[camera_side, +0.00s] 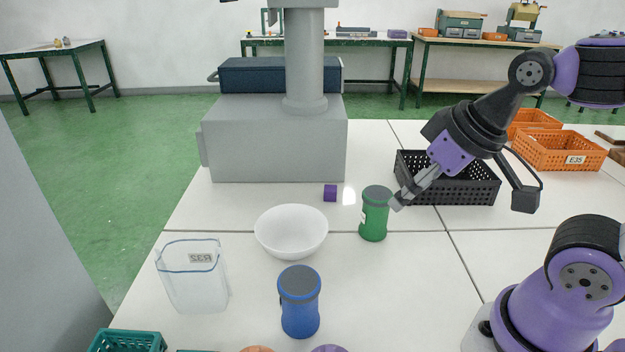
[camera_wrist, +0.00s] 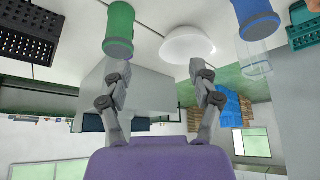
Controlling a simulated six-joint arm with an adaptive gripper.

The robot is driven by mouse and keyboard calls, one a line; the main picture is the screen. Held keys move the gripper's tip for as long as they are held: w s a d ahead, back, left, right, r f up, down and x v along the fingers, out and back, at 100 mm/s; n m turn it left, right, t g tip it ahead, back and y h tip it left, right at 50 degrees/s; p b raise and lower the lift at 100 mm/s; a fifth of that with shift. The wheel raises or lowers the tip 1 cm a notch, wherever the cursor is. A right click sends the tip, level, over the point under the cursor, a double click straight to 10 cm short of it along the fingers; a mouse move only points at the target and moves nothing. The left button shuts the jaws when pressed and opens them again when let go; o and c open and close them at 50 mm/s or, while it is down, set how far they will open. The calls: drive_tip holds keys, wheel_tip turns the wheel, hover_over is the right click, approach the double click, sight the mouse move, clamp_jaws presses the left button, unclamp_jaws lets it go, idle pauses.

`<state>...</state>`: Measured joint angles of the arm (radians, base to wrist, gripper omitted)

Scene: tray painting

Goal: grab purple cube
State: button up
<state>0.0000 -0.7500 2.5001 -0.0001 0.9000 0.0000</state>
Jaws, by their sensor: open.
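The small purple cube (camera_side: 330,193) sits on the white table, in front of the grey machine base and behind the white bowl (camera_side: 291,231).
The green canister (camera_side: 374,214) stands right of the bowl. A blue canister (camera_side: 299,302) and a clear container (camera_side: 194,277) stand nearer the front. The black crate (camera_side: 470,190) is behind my gripper. The grey machine (camera_side: 277,142) stands behind the cube.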

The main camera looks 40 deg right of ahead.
drive_tip(key=n+g+y, duration=0.2)
drive_tip(key=n+y, duration=0.1)
drive_tip(key=n, duration=0.5)
hover_over(331, 188)
drive_tip(key=s+d, duration=0.2)
wheel_tip(331, 188, down, 11)
drive_tip(key=shift+d+f, duration=0.1)
drive_tip(key=shift+d, duration=0.05)
drive_tip(key=x, duration=0.5)
drive_tip(key=shift+w+a+f, duration=0.15)
drive_tip(key=shift+a+f, duration=0.1)
drive_tip(key=shift+a, duration=0.05)
drive_tip(key=c, duration=1)
